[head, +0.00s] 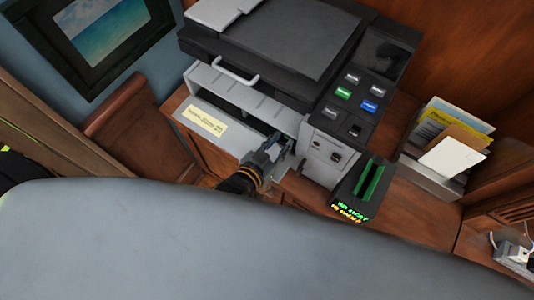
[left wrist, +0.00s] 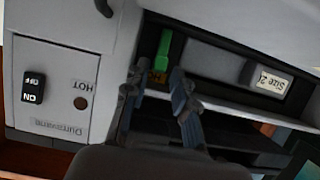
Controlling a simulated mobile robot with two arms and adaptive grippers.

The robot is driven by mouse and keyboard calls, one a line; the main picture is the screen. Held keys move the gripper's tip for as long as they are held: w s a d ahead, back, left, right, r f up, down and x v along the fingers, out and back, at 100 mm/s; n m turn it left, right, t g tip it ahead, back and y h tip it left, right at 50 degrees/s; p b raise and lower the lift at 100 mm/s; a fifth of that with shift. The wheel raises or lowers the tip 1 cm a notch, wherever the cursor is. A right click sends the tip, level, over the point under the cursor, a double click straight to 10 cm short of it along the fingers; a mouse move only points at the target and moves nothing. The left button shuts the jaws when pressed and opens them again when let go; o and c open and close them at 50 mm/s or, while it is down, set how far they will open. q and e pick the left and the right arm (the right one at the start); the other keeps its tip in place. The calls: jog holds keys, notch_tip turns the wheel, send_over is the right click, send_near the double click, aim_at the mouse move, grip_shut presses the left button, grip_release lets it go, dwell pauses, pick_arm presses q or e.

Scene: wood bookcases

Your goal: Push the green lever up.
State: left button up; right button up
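The green lever (left wrist: 163,48) shows in the left wrist view, inside a dark opening of the grey machine, beside an orange-brown patch. I cannot make it out in the head view, where my gripper and the machine's front may hide it. My left gripper (left wrist: 156,88) is open, its two dark fingers apart with nothing seen between them. In the wrist view the fingertips lie just below the lever's lower end in the picture; I cannot tell whether they touch it. In the head view my left gripper (head: 283,150) is at the machine's (head: 222,88) front opening. My right gripper is not in view.
A black on/off switch (left wrist: 33,88) sits on the machine's panel, beside the word HOT. A label (left wrist: 271,82) reading "Size" is in the opening. A black box with a green slot (head: 369,182) stands right of the machine. A paper holder (head: 428,178) is farther right.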

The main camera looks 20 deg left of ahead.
pick_arm(q)
jog(key=v, duration=0.9)
